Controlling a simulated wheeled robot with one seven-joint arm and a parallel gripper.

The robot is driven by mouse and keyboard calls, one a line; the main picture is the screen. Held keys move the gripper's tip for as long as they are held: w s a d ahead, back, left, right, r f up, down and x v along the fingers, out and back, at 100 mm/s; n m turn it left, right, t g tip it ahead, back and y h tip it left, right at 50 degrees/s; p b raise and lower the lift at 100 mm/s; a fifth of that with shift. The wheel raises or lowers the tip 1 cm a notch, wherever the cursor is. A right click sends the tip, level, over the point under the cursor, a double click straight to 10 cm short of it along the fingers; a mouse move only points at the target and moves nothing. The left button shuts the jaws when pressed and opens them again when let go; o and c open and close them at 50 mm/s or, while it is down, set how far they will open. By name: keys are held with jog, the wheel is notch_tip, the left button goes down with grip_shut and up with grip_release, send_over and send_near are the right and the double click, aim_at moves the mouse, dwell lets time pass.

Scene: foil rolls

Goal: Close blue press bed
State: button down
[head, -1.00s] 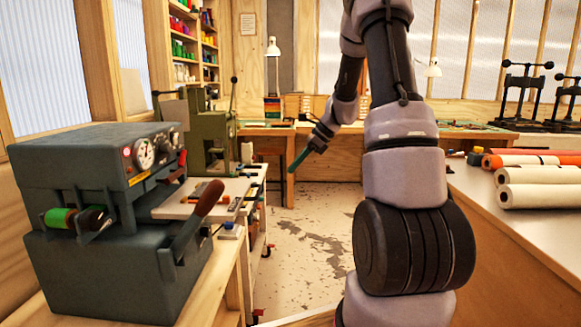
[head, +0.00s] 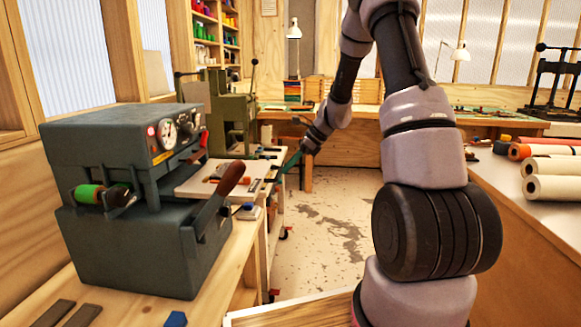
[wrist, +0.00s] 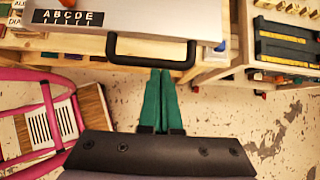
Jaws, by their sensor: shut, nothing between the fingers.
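The blue-grey press (head: 125,185) stands on the wooden bench at the left in the head view, with dials on its front. Its pale flat bed (head: 195,187) sticks out to the right, with small items on top. A lever with a brown grip (head: 232,178) rises in front of the bed. My gripper (head: 277,174), with green fingers, is shut and empty to the right of the bed.
A green machine (head: 228,115) stands behind the press. Foil rolls (head: 550,170) lie on the table at the right. Open floor (head: 330,230) lies between the benches. A pink frame (wrist: 45,125) is at the left in the wrist view.

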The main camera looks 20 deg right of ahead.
aim_at(220, 165)
jog(key=w+a, duration=0.3)
jog(key=a, duration=0.4)
jog(key=w+a, duration=0.2)
jog(key=a, duration=0.5)
jog(key=w+a, duration=0.3)
jog(key=a, duration=0.4)
jog(key=shift+w, duration=0.3)
jog(key=shift+a, duration=0.1)
